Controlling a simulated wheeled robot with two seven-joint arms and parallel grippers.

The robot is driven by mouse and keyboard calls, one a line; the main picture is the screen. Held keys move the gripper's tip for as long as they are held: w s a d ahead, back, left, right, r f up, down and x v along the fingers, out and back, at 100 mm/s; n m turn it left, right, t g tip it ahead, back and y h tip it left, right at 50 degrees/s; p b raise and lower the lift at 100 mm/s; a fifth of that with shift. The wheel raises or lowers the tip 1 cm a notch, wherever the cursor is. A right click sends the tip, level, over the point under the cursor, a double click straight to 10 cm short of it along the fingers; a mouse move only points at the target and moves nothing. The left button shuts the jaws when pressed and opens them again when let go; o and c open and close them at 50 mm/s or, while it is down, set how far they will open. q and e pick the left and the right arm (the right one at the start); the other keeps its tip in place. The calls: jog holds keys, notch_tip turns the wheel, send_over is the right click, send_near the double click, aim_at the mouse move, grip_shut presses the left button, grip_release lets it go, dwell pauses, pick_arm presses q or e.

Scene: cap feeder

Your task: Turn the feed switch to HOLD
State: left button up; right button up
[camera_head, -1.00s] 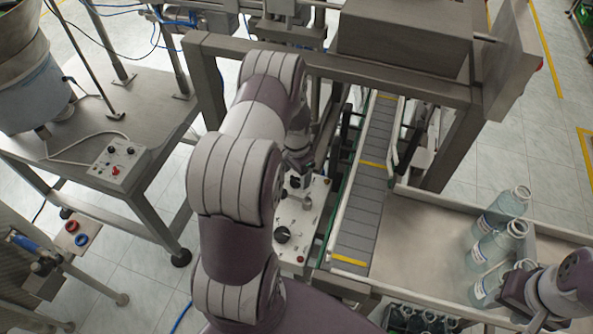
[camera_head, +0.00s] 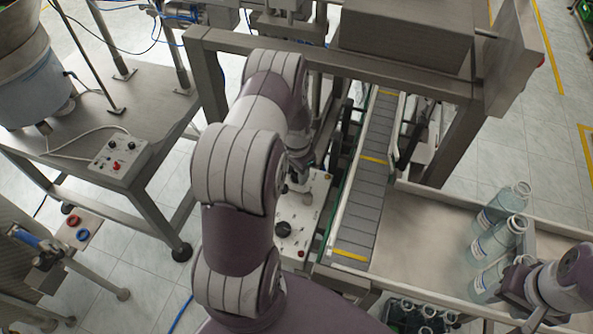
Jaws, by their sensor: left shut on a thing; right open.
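A light control panel (camera_head: 311,213) stands left of the conveyor, with a large black knob (camera_head: 283,229) and a small red button near its front edge. My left gripper (camera_head: 300,185) points down at the rear part of this panel, shut on a small switch there. The arm and fingers mostly hide that switch, so its pointer and any HOLD marking cannot be read. My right gripper (camera_head: 512,283) is open at the lower right, beside the nearest clear bottle (camera_head: 487,281).
The grey conveyor (camera_head: 365,190) runs right of the panel, under a metal frame (camera_head: 330,58). Clear bottles stand in the metal tray (camera_head: 420,225). Another knob box (camera_head: 117,158) sits on the left table, beside the feeder bowl (camera_head: 35,90).

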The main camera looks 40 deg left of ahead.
aim_at(297, 174)
pick_arm(q)
jog(key=n+b, duration=0.1)
jog(key=n, duration=0.4)
jog(key=shift+f+n+b, duration=0.1)
jog(key=shift+n+b, duration=0.2)
jog(key=shift+b, duration=0.1)
jog(key=n+b, duration=0.1)
jog(key=n, duration=0.4)
jog(key=shift+n, duration=0.3)
jog(key=shift+w+n, duration=0.1)
jog(key=shift+n, duration=0.2)
jog(key=o, duration=1.1)
jog(key=shift+c, duration=0.2)
jog(key=shift+r, duration=0.2)
notch_tip(297, 174, up, 12)
jog(key=b, duration=0.3)
jog(key=shift+r, duration=0.25)
